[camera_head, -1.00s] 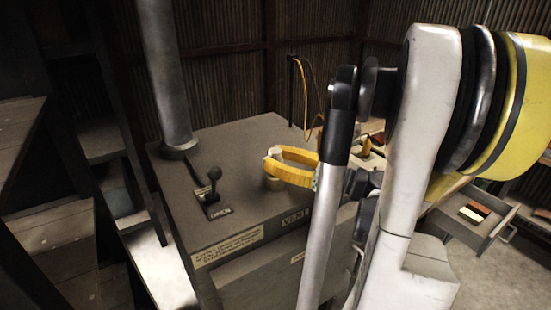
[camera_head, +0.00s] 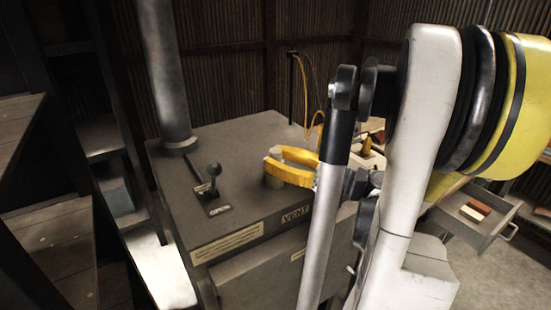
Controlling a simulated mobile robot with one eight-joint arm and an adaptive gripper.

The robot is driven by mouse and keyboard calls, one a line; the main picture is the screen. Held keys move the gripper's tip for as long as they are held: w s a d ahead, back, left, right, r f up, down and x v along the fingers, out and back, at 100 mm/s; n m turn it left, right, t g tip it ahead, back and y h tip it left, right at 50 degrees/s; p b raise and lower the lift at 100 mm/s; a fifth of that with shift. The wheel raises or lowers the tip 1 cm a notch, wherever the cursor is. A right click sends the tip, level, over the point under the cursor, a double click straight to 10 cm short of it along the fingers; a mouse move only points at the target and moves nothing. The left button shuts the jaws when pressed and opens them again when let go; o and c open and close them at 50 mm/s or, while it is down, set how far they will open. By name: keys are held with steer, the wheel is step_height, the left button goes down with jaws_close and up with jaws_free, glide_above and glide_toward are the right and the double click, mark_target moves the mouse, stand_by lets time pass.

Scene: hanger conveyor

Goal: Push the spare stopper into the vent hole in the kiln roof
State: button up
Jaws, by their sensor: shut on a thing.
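The kiln's grey roof (camera_head: 235,145) fills the middle of the view. My gripper (camera_head: 271,159), with yellow fingers, reaches in from the right over the roof's right part.
A metal flue pipe (camera_head: 165,75) rises from the roof's back left. A black-knobbed lever (camera_head: 212,173) stands left of the gripper, beside a small plate. An open drawer (camera_head: 480,222) with small blocks is at the right. My arm hides the kiln's right side.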

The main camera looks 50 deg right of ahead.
steer(key=shift+f+b, duration=1.3)
stand_by(1.5)
steer(key=o, duration=1.3)
steer(key=v, duration=1.2)
